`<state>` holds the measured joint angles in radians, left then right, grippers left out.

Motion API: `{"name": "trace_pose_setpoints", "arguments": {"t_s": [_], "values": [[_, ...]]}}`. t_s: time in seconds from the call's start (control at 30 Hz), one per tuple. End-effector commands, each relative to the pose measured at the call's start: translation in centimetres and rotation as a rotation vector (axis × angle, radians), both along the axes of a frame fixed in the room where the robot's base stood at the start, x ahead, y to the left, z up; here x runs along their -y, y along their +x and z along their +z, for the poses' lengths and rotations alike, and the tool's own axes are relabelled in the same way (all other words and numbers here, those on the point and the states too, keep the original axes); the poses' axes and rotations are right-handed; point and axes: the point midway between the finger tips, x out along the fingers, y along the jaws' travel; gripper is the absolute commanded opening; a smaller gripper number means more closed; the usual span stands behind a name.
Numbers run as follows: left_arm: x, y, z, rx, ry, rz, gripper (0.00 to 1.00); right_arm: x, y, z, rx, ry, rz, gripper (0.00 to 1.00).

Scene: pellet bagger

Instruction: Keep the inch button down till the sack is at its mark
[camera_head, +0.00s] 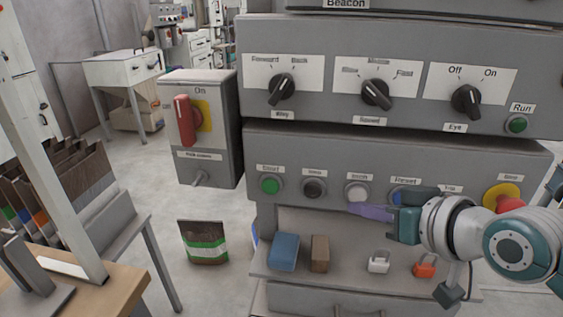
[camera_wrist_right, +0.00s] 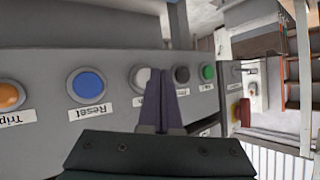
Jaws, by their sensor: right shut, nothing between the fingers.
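The white inch button (camera_head: 357,190) is on the lower grey panel, between a black button and the blue Reset button. It also shows in the wrist view (camera_wrist_right: 141,78), partly covered by my fingers. My right gripper (camera_head: 353,209) is shut and empty, its purple fingertips just below the inch button in the head view. In the wrist view the fingertips (camera_wrist_right: 160,74) overlap the button's edge; I cannot tell whether they touch it. A brown, green and white sack (camera_head: 203,243) stands on the floor left of the machine. No mark for it is discernible. My left gripper is not in view.
Close to the inch button are the green Start button (camera_head: 269,186), the black button (camera_head: 313,188) and the blue Reset button (camera_wrist_right: 88,85). A red stop button on yellow (camera_head: 502,195) is behind my right arm. A shelf below holds a blue block (camera_head: 285,251) and padlocks.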

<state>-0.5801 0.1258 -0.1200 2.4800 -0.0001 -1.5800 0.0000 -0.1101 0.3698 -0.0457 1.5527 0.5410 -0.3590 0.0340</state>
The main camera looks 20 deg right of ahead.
Motion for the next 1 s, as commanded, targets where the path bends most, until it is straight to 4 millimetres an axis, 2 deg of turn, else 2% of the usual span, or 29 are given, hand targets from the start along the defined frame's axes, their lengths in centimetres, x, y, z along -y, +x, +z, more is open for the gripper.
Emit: {"name": "trace_pose_setpoints", "arguments": {"t_s": [1.0], "values": [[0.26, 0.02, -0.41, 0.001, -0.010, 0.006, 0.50, 0.56, 0.90, -0.03, 0.000, -0.001, 0.000, 0.00]]}}
